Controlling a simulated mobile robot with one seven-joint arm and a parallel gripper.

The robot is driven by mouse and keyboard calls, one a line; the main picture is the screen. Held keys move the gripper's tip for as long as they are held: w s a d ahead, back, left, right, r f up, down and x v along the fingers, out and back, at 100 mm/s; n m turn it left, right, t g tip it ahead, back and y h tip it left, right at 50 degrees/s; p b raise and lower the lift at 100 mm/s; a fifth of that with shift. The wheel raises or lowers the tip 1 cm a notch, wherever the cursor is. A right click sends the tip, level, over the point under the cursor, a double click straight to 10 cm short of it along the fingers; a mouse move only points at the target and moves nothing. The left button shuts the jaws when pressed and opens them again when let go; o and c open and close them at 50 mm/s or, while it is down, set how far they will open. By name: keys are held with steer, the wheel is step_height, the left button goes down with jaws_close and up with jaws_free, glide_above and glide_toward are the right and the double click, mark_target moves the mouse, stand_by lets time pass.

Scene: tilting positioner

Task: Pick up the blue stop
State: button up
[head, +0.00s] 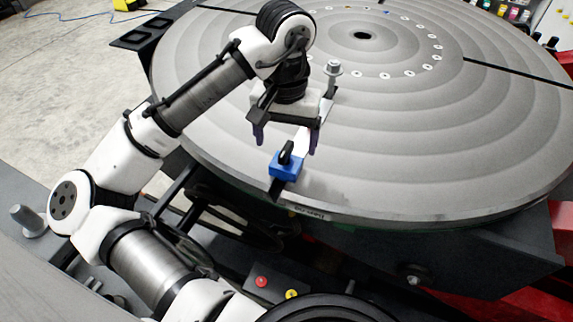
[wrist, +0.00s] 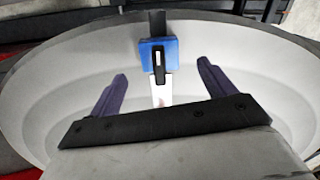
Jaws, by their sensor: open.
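The blue stop (head: 285,168) is a small blue block with a dark upright handle, at the near edge of the round grey table (head: 400,165). It sits at a dark slot in the table's rim. In the wrist view the blue stop (wrist: 171,50) is beyond the fingertips, between their lines, with a pale strip in front of it. My gripper (head: 287,142) is open and empty, with its dark purple fingers pointing down just behind the stop. In the wrist view my gripper (wrist: 162,70) shows both fingers wide apart, not touching the stop.
A grey bolt-like post (head: 332,72) stands on the table just behind my gripper. A ring of holes surrounds the table's centre (head: 362,36). Red and yellow buttons (head: 275,287) lie below the front edge. The table's right side is clear.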

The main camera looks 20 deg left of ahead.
mark_target(286, 148)
steer(key=shift+f+p, duration=0.55)
steer(key=shift+f, duration=2.15)
steer(key=shift+c, duration=0.4)
steer(key=c, duration=1.4)
